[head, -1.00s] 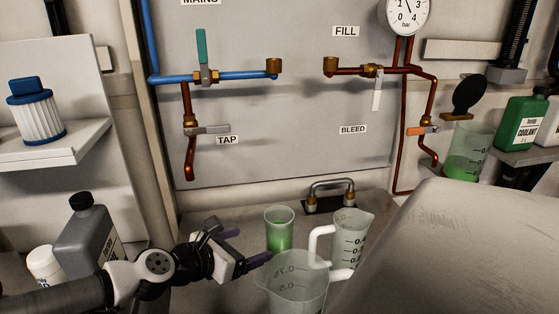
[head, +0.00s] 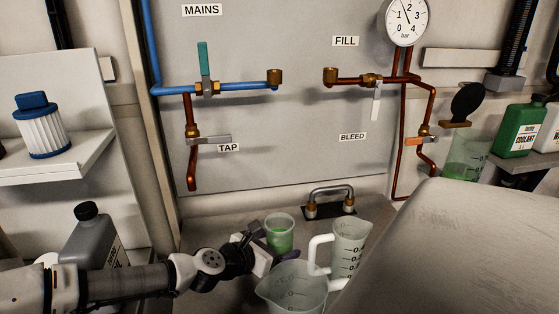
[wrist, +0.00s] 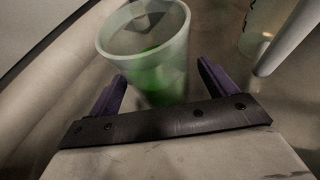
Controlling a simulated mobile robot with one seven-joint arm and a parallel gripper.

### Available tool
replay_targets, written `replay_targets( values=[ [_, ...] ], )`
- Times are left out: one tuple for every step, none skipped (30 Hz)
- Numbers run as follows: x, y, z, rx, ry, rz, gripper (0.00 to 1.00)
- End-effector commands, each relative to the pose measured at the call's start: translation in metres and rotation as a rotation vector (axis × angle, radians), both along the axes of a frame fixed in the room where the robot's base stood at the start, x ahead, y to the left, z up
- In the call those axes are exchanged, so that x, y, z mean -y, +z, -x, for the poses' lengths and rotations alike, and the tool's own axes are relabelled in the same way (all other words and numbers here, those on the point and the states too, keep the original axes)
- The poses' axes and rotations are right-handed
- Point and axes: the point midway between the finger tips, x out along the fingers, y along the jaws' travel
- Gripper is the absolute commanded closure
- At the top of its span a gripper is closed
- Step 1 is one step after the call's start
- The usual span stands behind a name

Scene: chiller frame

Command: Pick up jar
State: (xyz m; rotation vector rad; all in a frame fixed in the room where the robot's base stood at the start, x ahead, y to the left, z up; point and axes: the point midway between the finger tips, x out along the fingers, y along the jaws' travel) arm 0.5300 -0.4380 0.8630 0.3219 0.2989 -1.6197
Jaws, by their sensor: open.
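The jar (head: 279,233) is a small translucent cup with green liquid in its lower part. It stands upright on the counter below the pipe panel. In the wrist view the jar (wrist: 148,50) rises between and beyond the two purple fingers. My gripper (head: 277,255) is low over the counter at the jar's near side, its fingers partly hidden. In the wrist view my gripper (wrist: 160,90) is open, with one finger on each side of the jar's lower part. I cannot tell whether either finger touches it.
A measuring jug (head: 294,286) stands close in front of the jar, and a second jug (head: 348,250) stands to its right. A grey bottle (head: 92,240) is at left. A large pale surface (head: 450,250) blocks the right foreground.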

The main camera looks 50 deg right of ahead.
Motion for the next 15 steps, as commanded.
replay_targets(
  values=[
    [0.0001,-0.0004,-0.0002,0.0,0.001,0.0,0.16],
    [0.0,-0.0004,-0.0003,0.0,0.001,0.0,0.16],
    [-0.0001,-0.0004,-0.0003,0.0,0.001,0.0,0.16],
    [-0.0001,-0.0004,-0.0003,0.0,0.001,0.0,0.16],
    [-0.0002,-0.0003,-0.0003,0.0,0.001,0.0,0.16],
    [-0.0002,-0.0002,-0.0003,0.0,0.001,0.0,0.21],
    [-0.0002,-0.0002,-0.0003,0.0,0.001,0.0,0.25],
    [-0.0003,-0.0002,-0.0003,0.0,0.0,0.0,0.29],
    [-0.0003,-0.0002,-0.0003,0.0,0.0,0.0,0.34],
    [-0.0003,-0.0002,-0.0003,0.0,0.0,0.0,0.38],
    [-0.0004,-0.0002,-0.0003,0.0,0.0,0.0,0.42],
    [-0.0003,-0.0001,-0.0003,0.0,0.0,0.0,0.47],
    [-0.0003,-0.0001,-0.0003,0.0,0.0,0.0,0.51],
    [-0.0003,-0.0001,-0.0003,0.0,0.0,0.0,0.55],
    [-0.0003,-0.0001,-0.0003,0.0,0.0,0.0,0.6]
  ],
)
